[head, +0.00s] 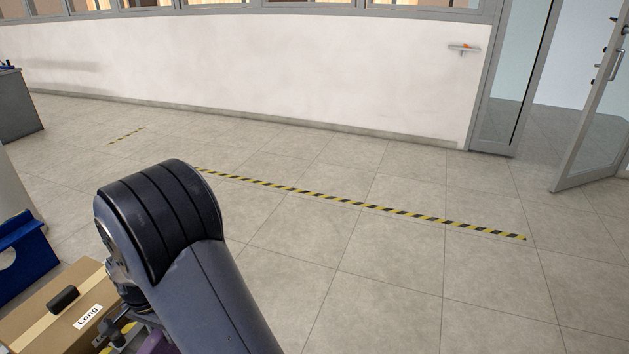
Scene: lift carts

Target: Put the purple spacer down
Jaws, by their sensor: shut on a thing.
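A purple piece, which I take to be the purple spacer (158,344), shows at the bottom edge, mostly hidden behind my arm and cut off by the frame. My gripper (122,336) is partly in view just left of it, below my dark wrist, and is shut on the purple spacer. The fingertips are not clearly visible. What lies under the spacer is out of view.
A cardboard box (48,308) labelled "Long" stands at the bottom left, close beside my gripper, with a small black cylinder (64,299) on it. A blue holder (25,255) is behind it. Tiled floor with a yellow-black strip (360,204) is clear; a glass door (596,110) stands open at right.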

